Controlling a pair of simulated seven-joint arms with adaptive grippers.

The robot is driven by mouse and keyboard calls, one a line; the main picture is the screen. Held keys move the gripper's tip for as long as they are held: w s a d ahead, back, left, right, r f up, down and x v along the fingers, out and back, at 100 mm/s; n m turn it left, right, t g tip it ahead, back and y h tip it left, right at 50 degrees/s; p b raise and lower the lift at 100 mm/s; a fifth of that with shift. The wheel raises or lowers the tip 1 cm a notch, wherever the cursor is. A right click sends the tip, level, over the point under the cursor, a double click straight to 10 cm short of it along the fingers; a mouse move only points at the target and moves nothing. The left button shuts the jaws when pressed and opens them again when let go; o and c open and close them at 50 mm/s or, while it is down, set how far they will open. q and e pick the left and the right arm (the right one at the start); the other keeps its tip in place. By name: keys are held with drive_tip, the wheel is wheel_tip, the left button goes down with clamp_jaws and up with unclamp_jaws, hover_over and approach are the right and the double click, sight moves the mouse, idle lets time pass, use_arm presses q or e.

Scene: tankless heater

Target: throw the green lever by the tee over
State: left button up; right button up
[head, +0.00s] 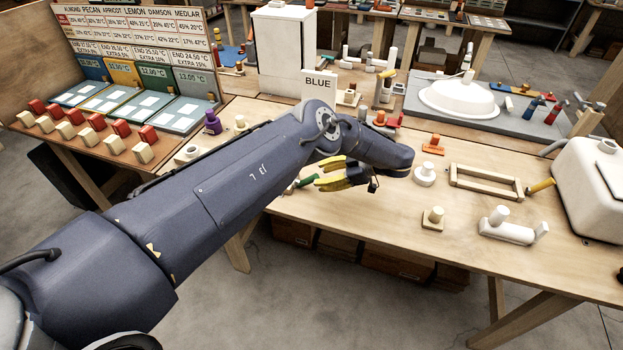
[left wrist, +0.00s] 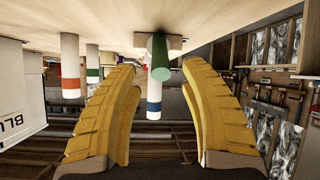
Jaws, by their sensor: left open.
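The green lever (head: 306,182) shows in the head view just left of my left gripper's (head: 322,173) yellow fingertips, near the table's front edge. In the left wrist view the green lever (left wrist: 161,62) is a round-ended bar between the two spread fingers, with a visible space on each side. My left gripper (left wrist: 158,72) is open and holds nothing. A white pipe with a blue band (left wrist: 154,106) shows just behind the lever. My arm hides much of the fitting around the lever in the head view, and I cannot make out the tee clearly. My right gripper is out of view.
White pipes with a red band (left wrist: 71,84) and a green band (left wrist: 93,73) stand beside the lever in the wrist view. A white box marked BLUE (head: 318,86) stands behind my arm. A white tank (head: 590,190) is at the right. Bare tabletop (head: 370,222) lies right of the gripper.

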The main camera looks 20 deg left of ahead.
use_arm(q)
drive_tip(key=shift+v, duration=2.25)
drive_tip(key=shift+o, duration=0.2)
